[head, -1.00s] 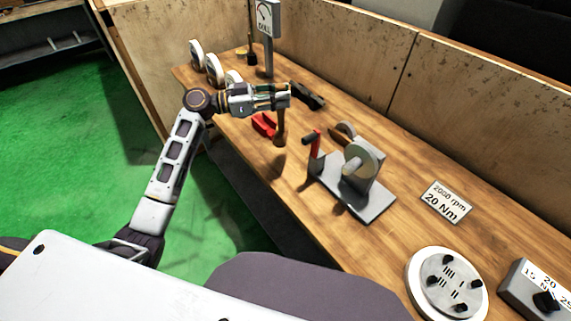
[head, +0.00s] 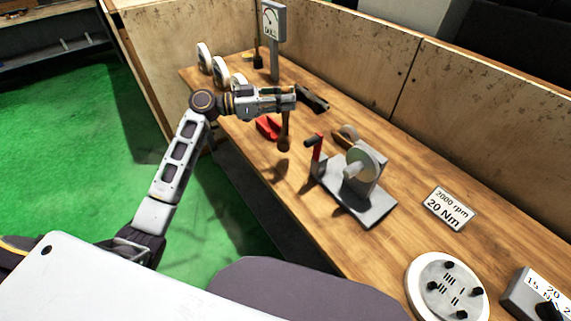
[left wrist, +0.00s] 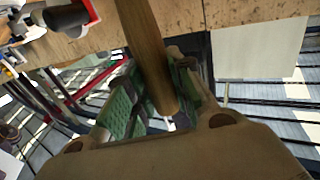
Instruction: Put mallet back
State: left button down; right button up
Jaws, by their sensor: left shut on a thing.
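My left gripper (head: 290,98) is shut on the mallet (head: 285,128) above the workbench. The mallet hangs down from the fingers, with a thicker dark brown end at the bottom in the head view. In the left wrist view, its wooden shaft (left wrist: 147,50) passes between the green-padded fingers (left wrist: 155,98) and runs out of the top of the picture. I cannot tell whether its lower end touches the bench. My right gripper is not in view.
The grinder (head: 362,190) with a red lever stands right of the mallet. Several white wheels (head: 221,72) and a dial post (head: 272,60) stand behind. A wooden wall (head: 350,65) borders the bench.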

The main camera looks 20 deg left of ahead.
aim_at(285, 126)
pick_arm(q)
notch_tip(285, 126, down, 5)
jog(key=shift+p, duration=0.45)
jog(key=shift+f, duration=0.55)
jog(key=shift+f+p, duration=0.35)
jog(key=shift+f, duration=1.55)
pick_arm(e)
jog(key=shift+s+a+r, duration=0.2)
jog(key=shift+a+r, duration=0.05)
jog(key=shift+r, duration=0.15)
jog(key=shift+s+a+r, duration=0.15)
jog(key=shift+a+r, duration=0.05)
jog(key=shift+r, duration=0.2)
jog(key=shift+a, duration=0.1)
